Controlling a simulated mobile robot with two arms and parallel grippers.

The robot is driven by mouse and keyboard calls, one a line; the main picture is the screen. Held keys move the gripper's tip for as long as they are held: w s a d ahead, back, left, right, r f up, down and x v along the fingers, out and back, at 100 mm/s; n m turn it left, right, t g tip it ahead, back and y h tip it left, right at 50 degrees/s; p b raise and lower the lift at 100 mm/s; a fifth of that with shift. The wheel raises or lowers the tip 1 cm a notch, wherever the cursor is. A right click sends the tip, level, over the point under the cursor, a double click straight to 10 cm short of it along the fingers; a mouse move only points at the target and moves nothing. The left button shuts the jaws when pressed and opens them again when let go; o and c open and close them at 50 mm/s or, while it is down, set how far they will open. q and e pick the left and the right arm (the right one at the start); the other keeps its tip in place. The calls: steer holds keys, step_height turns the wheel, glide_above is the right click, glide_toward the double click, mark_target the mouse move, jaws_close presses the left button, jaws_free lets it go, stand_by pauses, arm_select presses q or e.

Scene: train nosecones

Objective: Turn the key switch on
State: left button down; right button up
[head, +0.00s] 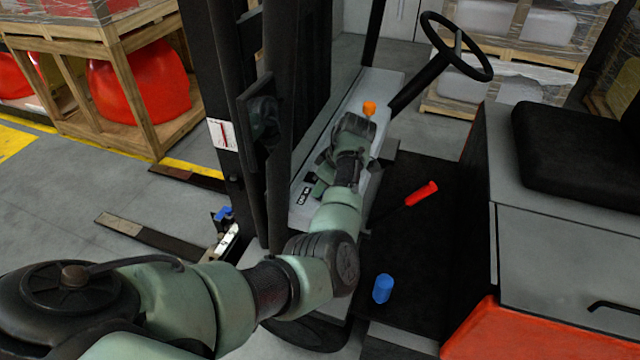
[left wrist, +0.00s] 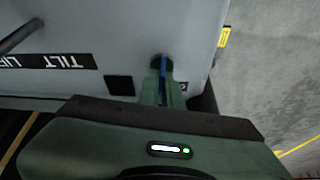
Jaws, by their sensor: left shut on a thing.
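In the left wrist view, a thin blue key (left wrist: 163,66) stands at a dark round switch in the grey panel (left wrist: 120,30) of the forklift. My left gripper (left wrist: 163,86) is shut on the key, with its green fingers on either side. In the head view my left gripper (head: 319,186) is at the grey forklift panel (head: 368,84), close to its black label. The key is hidden there behind my gripper and arm. I cannot tell how far the key is turned. My right gripper is not in view.
An orange knob (head: 369,108), a red handle (head: 421,193) and a blue cylinder (head: 382,289) are near my arm. The steering wheel (head: 456,46) is above, the black mast (head: 285,120) is left of my forearm, and the seat (head: 575,150) is at right.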

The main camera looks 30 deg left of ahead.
arm_select(q)
steer(key=shift+r+m+t+p, duration=0.15)
steer(key=shift+m+t+p, duration=0.3)
steer(key=shift+m, duration=0.45)
steer(key=shift+m+t+p, duration=0.3)
steer(key=shift+m+t, duration=0.05)
steer(key=shift+m, duration=0.55)
steer(key=m+t+h, duration=0.1)
steer(key=m, duration=0.3)
steer(key=shift+m, duration=0.3)
steer(key=m, duration=0.2)
steer(key=m+t+h, duration=0.1)
steer(key=m, duration=0.1)
steer(key=shift+m+t, duration=0.3)
steer(key=shift+m, duration=0.1)
steer(key=shift+d+h, duration=0.1)
steer(key=shift+h, duration=0.2)
steer(key=c, duration=1.6)
jaws_free()
